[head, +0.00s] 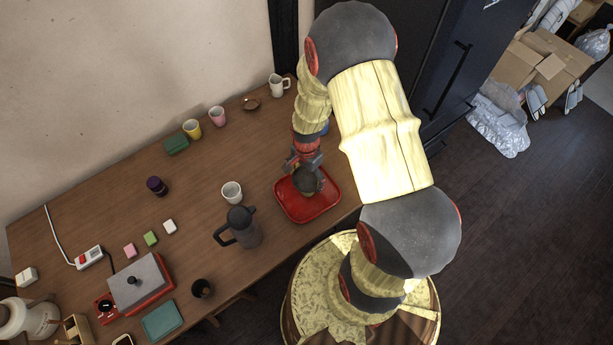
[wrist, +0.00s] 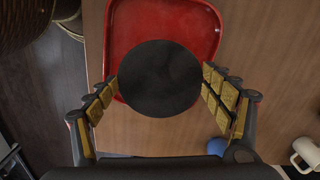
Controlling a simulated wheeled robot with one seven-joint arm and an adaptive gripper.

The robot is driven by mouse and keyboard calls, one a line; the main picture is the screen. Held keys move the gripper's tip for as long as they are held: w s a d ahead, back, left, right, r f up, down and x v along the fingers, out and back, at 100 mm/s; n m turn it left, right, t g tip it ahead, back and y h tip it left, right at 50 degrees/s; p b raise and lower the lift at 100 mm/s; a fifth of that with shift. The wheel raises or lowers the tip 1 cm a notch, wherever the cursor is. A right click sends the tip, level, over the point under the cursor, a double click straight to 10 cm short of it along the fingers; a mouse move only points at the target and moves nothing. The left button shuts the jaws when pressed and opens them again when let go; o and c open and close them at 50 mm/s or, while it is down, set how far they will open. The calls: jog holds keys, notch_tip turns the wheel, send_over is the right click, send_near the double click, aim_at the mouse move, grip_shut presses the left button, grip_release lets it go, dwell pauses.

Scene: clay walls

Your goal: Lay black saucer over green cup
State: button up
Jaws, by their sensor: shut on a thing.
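The black saucer (wrist: 160,78) is a flat, dark round disc between the two fingers of my gripper (wrist: 161,90) in the wrist view. The fingers are shut on its left and right edges. In the head view my gripper (head: 304,164) points down over the red tray, with a dark round shape below it. I cannot make out a green cup in either view. The saucer hides part of the tray, so I cannot tell what is under it.
The red tray (head: 306,212) lies near the table's right front edge; it also shows in the wrist view (wrist: 122,30). A white cup (head: 232,191) and dark pitcher (head: 244,228) stand to its left. Yellow (head: 192,129) and pink (head: 217,116) cups stand by the wall.

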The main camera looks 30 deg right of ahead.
jog(key=shift+f, duration=0.1)
jog(key=o, duration=1.1)
jog(key=shift+c, duration=0.2)
jog(key=shift+o, duration=0.4)
